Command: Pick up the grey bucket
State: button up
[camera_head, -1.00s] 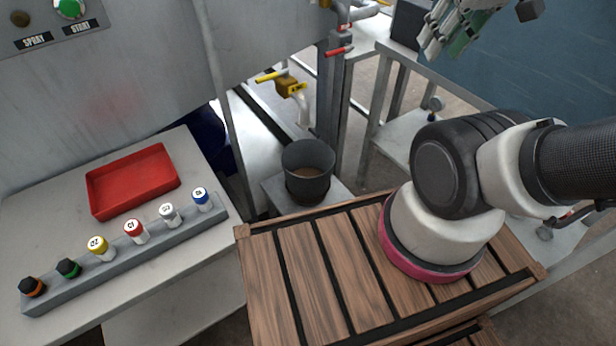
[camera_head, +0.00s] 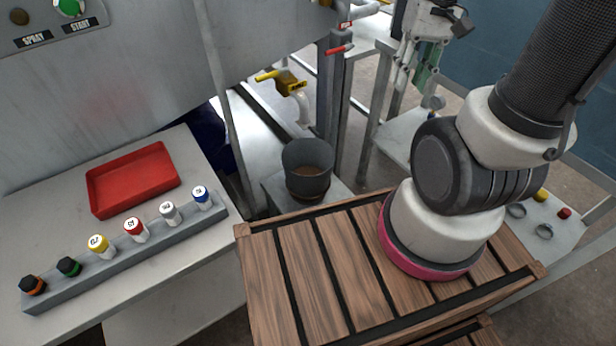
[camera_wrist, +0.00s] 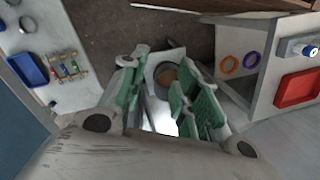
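The grey bucket (camera_head: 307,160) stands upright on a small grey platform (camera_head: 338,192) beyond the wooden slatted surface. It has an open top, and brown contents show inside. In the wrist view the bucket (camera_wrist: 162,68) appears in the gap between the fingers, at a distance. My gripper (camera_head: 413,78) is in the upper right of the head view, pointing down, to the right of the bucket and apart from it. In the wrist view its green-padded fingers are spread, with nothing held between them.
A yellow-handled tap (camera_head: 290,85) is just above the bucket, and a grey post (camera_head: 328,110) stands right behind it. A red tray (camera_head: 133,180) and a rack (camera_head: 125,262) of capped vials are on the left table. A metal frame (camera_head: 372,140) lies between gripper and bucket.

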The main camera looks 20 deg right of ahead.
jog(key=w+a+f+m+g+y, duration=0.15)
jog(key=w+f+m, duration=0.25)
jog(key=f, duration=0.4)
jog(key=w+a+f+m+t+y, duration=0.1)
jog(key=w+a+f+m+y, duration=0.15)
jog(key=w+f+m, duration=0.35)
jog(key=m+t+h, duration=0.2)
jog(key=m+t, duration=0.2)
jog(key=m, duration=1.3)
send_near(324, 150)
jog(key=x, duration=0.5)
jog(key=shift+s+a+f, duration=0.1)
jog(key=shift+s, duration=0.2)
jog(key=x, duration=0.5)
jog(key=shift+w+f, duration=0.2)
jog(key=shift+w, duration=0.15)
grip_shut()
